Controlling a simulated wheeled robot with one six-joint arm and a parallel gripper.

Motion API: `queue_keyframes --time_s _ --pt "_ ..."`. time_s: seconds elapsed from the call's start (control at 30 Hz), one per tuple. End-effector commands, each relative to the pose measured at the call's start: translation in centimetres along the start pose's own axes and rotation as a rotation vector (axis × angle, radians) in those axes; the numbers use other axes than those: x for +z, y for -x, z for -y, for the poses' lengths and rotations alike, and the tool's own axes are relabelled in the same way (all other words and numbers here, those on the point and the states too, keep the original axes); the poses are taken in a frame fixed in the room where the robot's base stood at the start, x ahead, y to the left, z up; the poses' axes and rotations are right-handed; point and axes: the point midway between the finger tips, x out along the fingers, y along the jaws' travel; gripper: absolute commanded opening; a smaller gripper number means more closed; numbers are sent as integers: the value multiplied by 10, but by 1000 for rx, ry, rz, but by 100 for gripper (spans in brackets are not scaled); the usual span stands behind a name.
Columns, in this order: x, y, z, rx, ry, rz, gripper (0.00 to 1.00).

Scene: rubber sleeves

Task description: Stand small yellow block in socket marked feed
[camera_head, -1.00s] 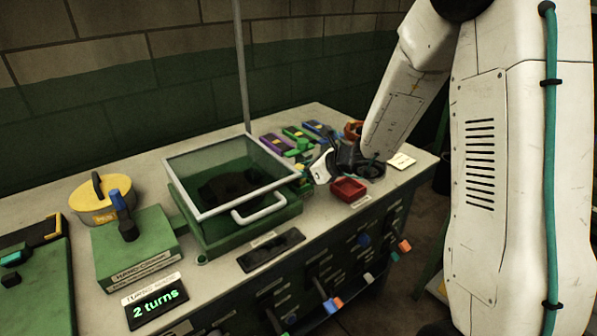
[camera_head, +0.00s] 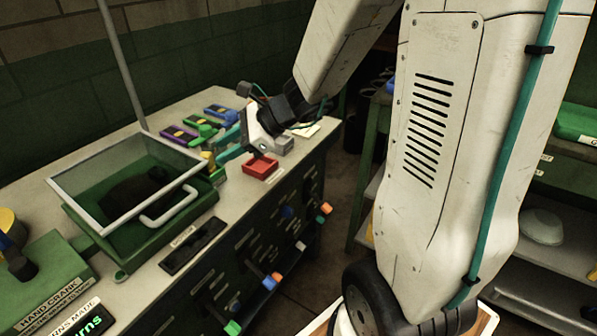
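My gripper (camera_head: 226,146) is over the bench near its back right, just right of the glass-lidded green box. Its two teal fingers point left and look spread apart, with nothing visible between them. A small yellow piece (camera_head: 207,158) shows just left of the fingertips, beside the box's right corner. It may be the small yellow block, but it is too small to be sure, and I cannot tell whether a finger touches it. No socket with a readable feed mark shows.
A green box with a glass lid (camera_head: 66,190) stands left. Purple (camera_head: 178,134), green (camera_head: 200,128) and blue (camera_head: 221,114) units lie behind the gripper. A red tray (camera_head: 260,168) sits at the bench's front edge. A hand crank box (camera_head: 40,275) is at lower left. Shelving stands right.

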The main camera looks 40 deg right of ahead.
Motion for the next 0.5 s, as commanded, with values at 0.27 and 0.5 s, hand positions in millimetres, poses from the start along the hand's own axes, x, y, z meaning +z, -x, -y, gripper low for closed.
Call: queue_keyframes --time_s 0.27,0.5 --pt "55 60 -137 466 955 -130 36" --pt "34 136 -191 833 1585 -318 36"
